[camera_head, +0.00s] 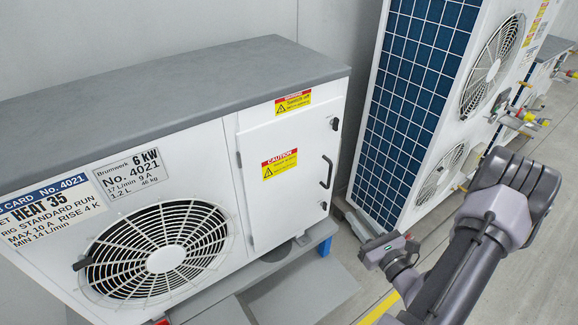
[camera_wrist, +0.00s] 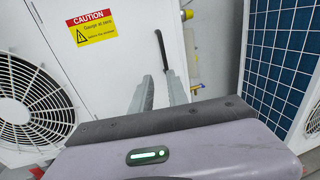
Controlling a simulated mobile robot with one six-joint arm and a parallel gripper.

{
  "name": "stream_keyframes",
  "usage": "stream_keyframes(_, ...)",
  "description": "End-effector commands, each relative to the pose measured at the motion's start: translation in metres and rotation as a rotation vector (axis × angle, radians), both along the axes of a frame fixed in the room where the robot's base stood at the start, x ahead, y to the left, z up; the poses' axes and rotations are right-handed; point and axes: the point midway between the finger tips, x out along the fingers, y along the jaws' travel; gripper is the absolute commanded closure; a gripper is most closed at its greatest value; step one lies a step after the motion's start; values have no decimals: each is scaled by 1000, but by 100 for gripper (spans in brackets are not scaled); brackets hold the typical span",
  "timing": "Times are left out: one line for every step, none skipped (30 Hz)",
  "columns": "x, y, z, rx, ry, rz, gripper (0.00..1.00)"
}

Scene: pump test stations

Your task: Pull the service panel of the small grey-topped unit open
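The small grey-topped unit (camera_head: 170,95) stands at the left in the head view. Its white service panel (camera_head: 285,205) is shut, with hinges along the left edge and a dark upright bar handle (camera_head: 326,172) near the right edge. The panel also shows in the wrist view (camera_wrist: 115,75), with the handle (camera_wrist: 161,50) near its right edge. My gripper (camera_wrist: 160,75) is open and empty. Its two grey fingers point towards the panel, and the handle shows just beyond and between the fingertips, apparently apart from them.
Small dark knobs sit above (camera_head: 334,124) and below (camera_head: 323,206) the handle. A taller unit with a blue grid coil (camera_head: 410,80) stands to the right, with floor between the units. A grey slab (camera_head: 300,292) lies in front of the panel, low down.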

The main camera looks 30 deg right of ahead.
Motion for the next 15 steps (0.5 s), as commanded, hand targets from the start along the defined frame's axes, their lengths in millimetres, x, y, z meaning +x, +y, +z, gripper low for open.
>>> stream_keyframes(-1, -5, -4, 7, 1, -22, 80)
stream_keyframes(2, -6, -5, 7, 1, -25, 80)
stream_keyframes(9, -6, -5, 5, 2, -24, 80)
stream_keyframes(16, -6, -5, 4, 1, -20, 80)
stream_keyframes(23, -6, -5, 4, 0, -18, 80)
stream_keyframes(35, -7, -5, 3, 1, -16, 80)
stream_keyframes(44, -8, -5, 3, 1, -15, 80)
stream_keyframes(54, -9, -5, 2, 0, -14, 80)
stream_keyframes(66, -10, -5, 1, 1, -13, 80)
stream_keyframes(76, -12, -5, 1, 0, -14, 80)
stream_keyframes(85, -12, -4, 3, 0, -14, 80)
stream_keyframes(97, -14, -5, 2, 0, -14, 80)
stream_keyframes(105, -15, -5, 3, 0, -14, 80)
stream_keyframes(113, -16, -4, 2, 0, -14, 80)
stream_keyframes(123, -17, -4, 4, -1, -15, 80)
